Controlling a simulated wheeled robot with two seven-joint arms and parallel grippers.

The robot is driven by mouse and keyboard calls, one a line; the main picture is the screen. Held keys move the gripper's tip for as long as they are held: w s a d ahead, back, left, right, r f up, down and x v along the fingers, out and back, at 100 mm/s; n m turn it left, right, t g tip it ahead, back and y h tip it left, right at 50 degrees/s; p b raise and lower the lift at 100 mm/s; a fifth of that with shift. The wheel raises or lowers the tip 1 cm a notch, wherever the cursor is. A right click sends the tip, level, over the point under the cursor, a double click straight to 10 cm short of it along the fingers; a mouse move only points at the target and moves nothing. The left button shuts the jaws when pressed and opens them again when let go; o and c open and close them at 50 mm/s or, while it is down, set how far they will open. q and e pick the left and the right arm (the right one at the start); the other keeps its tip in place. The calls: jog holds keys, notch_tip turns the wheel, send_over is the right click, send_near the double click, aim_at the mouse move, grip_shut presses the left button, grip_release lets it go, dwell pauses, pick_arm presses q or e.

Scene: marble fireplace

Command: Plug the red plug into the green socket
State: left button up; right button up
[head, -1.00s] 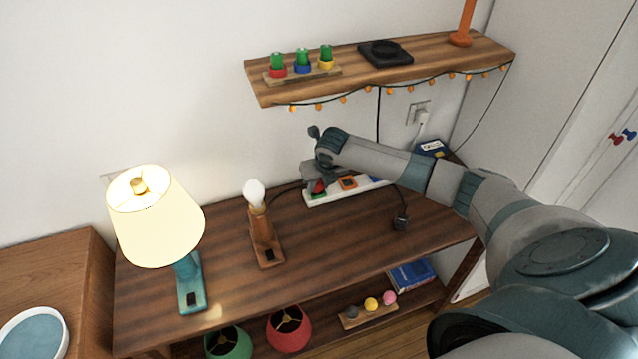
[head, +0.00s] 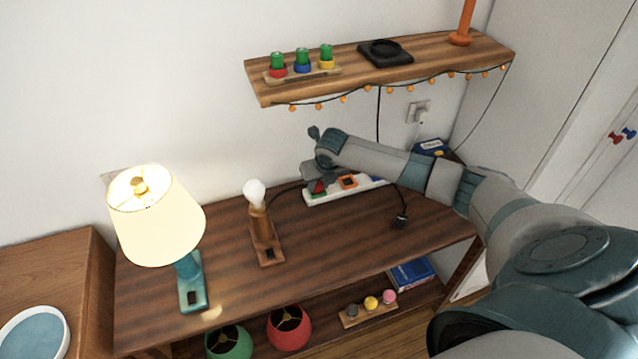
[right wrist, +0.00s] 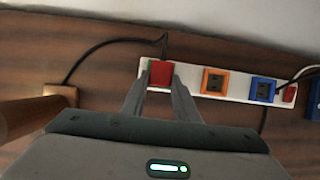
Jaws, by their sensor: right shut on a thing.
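The red plug (right wrist: 160,73) is between the fingers of my right gripper (right wrist: 159,80), which is shut on it. It sits over the left end of the white power strip (right wrist: 190,87). A sliver of the green socket (right wrist: 145,70) shows beside the plug, and the rest is hidden under it. In the head view the red plug (head: 318,188) shows below my right gripper (head: 314,181), with a bit of the green socket (head: 317,196) in front. I cannot tell whether the plug is fully seated. My left gripper is not in view.
The strip also has an orange socket (right wrist: 214,81) and a blue socket (right wrist: 262,89). A bulb lamp (head: 264,236) and a lit teal lamp (head: 188,277) stand left. A black plug (head: 400,221) lies right. A shelf (head: 350,78) hangs above. The table's front middle is clear.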

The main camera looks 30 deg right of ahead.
jog(key=shift+f, duration=0.3)
jog(key=o, duration=1.1)
jog(key=shift+o, duration=0.2)
jog(key=shift+r, duration=0.1)
jog(key=b+v, duration=0.2)
jog(key=v, duration=0.9)
jog(key=shift+s+r+b, duration=0.25)
jog(key=shift+r+b, duration=0.05)
jog(key=shift+a, duration=0.1)
